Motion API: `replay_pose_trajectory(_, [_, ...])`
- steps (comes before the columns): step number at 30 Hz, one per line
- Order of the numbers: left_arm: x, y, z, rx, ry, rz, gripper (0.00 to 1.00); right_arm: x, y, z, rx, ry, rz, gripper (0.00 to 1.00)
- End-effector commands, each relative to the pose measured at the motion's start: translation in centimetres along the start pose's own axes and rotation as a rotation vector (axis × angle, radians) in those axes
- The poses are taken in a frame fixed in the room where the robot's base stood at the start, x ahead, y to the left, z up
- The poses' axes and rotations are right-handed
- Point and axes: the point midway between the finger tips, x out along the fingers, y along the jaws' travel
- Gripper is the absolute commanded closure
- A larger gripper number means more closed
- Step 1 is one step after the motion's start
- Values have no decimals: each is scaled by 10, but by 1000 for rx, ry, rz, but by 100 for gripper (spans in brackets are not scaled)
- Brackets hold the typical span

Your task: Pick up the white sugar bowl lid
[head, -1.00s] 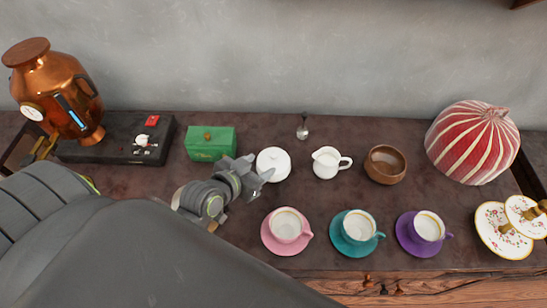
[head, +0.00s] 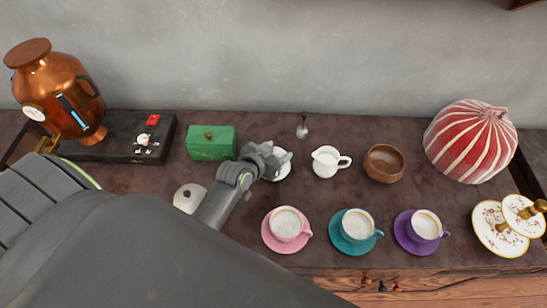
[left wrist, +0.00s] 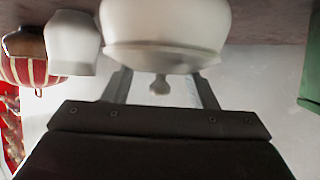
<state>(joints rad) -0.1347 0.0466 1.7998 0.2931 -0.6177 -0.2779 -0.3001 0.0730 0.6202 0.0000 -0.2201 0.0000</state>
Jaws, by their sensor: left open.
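The white sugar bowl (head: 284,171) stands on the dark tabletop, largely hidden by my left gripper (head: 270,157) in the head view. In the left wrist view the bowl (left wrist: 165,20) appears upside down, with its white lid (left wrist: 165,57) and small round knob (left wrist: 159,86) still on it. My left gripper (left wrist: 160,90) is open, with one finger on each side of the knob and lid edge. Whether the fingers touch the lid cannot be told. My right gripper is not in view.
A green box (head: 211,143) is left of the bowl, a white creamer (head: 326,162) and brown bowl (head: 384,163) right. Pink (head: 287,225), teal (head: 357,226) and purple (head: 424,226) cups stand in front. A white lidded pot (head: 189,198) is beside my left arm.

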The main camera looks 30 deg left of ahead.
Motion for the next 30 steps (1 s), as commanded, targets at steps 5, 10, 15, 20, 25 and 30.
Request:
replay_pose_trajectory(5, [3, 0, 0, 0, 0, 0, 48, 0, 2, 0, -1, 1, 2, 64])
replay_pose_trajectory(10, [3, 0, 0, 0, 0, 0, 54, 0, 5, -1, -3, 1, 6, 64])
replay_pose_trajectory(15, [3, 0, 0, 0, -1, 0, 77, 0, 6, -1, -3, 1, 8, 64])
replay_pose_trajectory(20, [3, 0, 1, 0, -3, 0, 98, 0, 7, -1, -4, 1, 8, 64])
replay_pose_trajectory(25, [3, 0, 2, 0, -3, 0, 100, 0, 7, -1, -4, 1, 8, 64])
replay_pose_trajectory(30, [2, 0, 0, 0, -4, 0, 100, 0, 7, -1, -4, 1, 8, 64])
